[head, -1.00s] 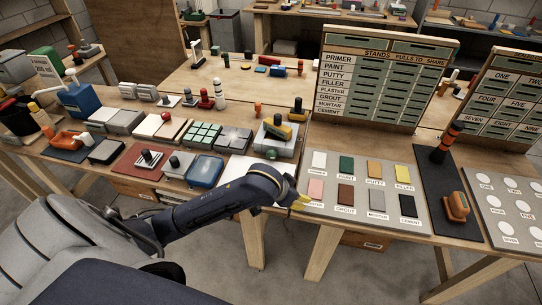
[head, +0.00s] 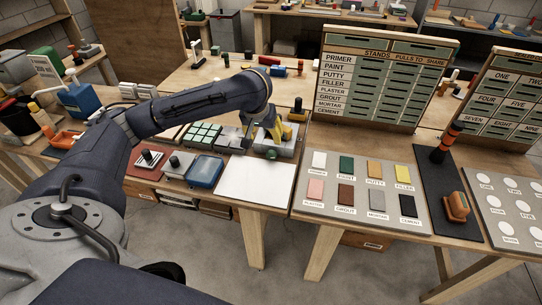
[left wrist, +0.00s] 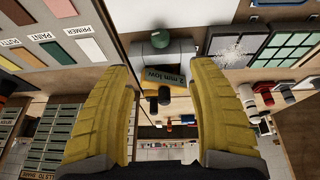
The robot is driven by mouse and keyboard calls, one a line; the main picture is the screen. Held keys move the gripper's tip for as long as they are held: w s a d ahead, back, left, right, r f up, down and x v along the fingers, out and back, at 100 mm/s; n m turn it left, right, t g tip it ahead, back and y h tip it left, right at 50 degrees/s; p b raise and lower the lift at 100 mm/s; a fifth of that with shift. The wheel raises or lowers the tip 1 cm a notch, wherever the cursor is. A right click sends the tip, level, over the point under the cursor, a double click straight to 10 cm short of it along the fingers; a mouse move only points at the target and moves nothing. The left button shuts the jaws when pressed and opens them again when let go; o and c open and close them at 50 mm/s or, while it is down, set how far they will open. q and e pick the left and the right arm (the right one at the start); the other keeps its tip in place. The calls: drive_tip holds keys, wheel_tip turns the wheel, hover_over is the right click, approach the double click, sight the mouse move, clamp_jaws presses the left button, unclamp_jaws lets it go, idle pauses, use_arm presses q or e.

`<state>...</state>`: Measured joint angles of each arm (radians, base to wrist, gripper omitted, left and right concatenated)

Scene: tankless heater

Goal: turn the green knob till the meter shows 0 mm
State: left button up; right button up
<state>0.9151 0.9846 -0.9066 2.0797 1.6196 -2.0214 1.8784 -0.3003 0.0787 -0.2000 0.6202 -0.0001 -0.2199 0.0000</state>
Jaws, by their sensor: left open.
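The green knob (head: 271,154) is round and sits on the front of a light grey block-like device (head: 288,150) at the right end of the crowded table. In the left wrist view the knob (left wrist: 160,39) shows beyond the fingers, with the meter (left wrist: 170,77) near it reading "2 mm low". A black post (head: 297,104) stands behind. My left gripper (head: 264,132) is over the device, its yellow fingers spread open, one on each side of the meter as the wrist view sees it. Nothing is between the fingertips that I can see held. The gripper hides the meter in the head view.
A white sheet (head: 256,181) lies in front of the device. Left are green tiles (head: 203,134) and a blue box (head: 205,171). Right is a grey board of colour swatches (head: 361,190), with an upright label board (head: 385,78) behind it.

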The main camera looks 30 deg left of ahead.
sight(270, 154)
use_arm(q)
drive_tip(key=x, duration=1.7)
drive_tip(key=c, duration=1.2)
